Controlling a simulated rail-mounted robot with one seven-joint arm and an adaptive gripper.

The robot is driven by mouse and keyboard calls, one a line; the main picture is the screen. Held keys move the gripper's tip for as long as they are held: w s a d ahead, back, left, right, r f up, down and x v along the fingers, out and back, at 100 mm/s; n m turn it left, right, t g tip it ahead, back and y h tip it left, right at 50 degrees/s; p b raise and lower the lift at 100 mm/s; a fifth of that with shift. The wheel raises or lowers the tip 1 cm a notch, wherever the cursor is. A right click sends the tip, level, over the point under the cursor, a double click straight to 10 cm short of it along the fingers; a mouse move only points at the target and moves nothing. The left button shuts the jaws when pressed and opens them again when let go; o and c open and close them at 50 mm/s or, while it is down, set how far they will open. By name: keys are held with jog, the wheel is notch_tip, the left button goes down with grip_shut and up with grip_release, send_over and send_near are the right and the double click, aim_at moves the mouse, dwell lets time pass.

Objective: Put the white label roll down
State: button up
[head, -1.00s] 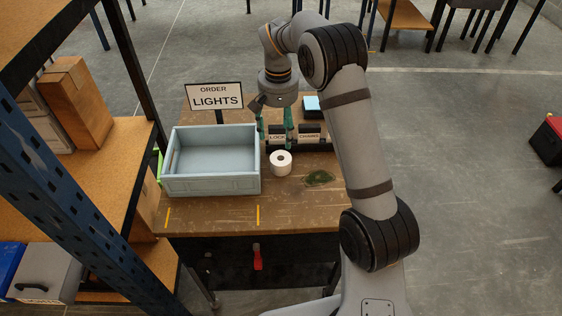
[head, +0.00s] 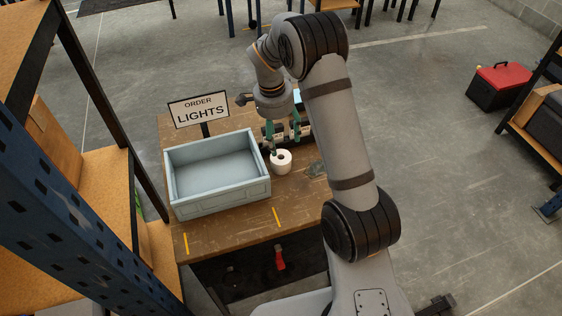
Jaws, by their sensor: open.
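The white label roll (head: 282,164) stands upright on the wooden workbench (head: 225,228), just right of the grey-blue tray. Its dark core hole faces up. My gripper (head: 284,147) is open, with its green fingers pointing down. The fingers are above and behind the roll in the picture, and one fingertip comes close to the roll's top edge. I cannot tell whether it touches. Nothing shows between the fingers.
The empty grey-blue tray (head: 225,201) fills the bench's left side. An "ORDER LIGHTS" sign (head: 199,110) stands behind it. Small labelled bins (head: 272,136) sit behind the gripper. A dark green patch (head: 316,169) lies right of the roll. A blue rack post (head: 50,195) is at left.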

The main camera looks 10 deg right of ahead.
aim_at(281, 157)
jog(key=shift+f+m, duration=0.15)
jog(key=shift+m, duration=0.25)
notch_tip(281, 157, down, 5)
jog(key=shift+w+d+r+p, duration=0.1)
jog(key=shift+d+p, duration=0.05)
jog(key=shift+p, duration=0.55)
jog(key=shift+w+f+p, duration=0.15)
jog(key=shift+f+p, duration=1.15)
jog(key=shift+f, duration=1.3)
jog(key=shift+c, duration=1.4)
jog(key=c, duration=0.7)
jog(key=shift+r, duration=0.1)
jog(key=shift+c, duration=0.5)
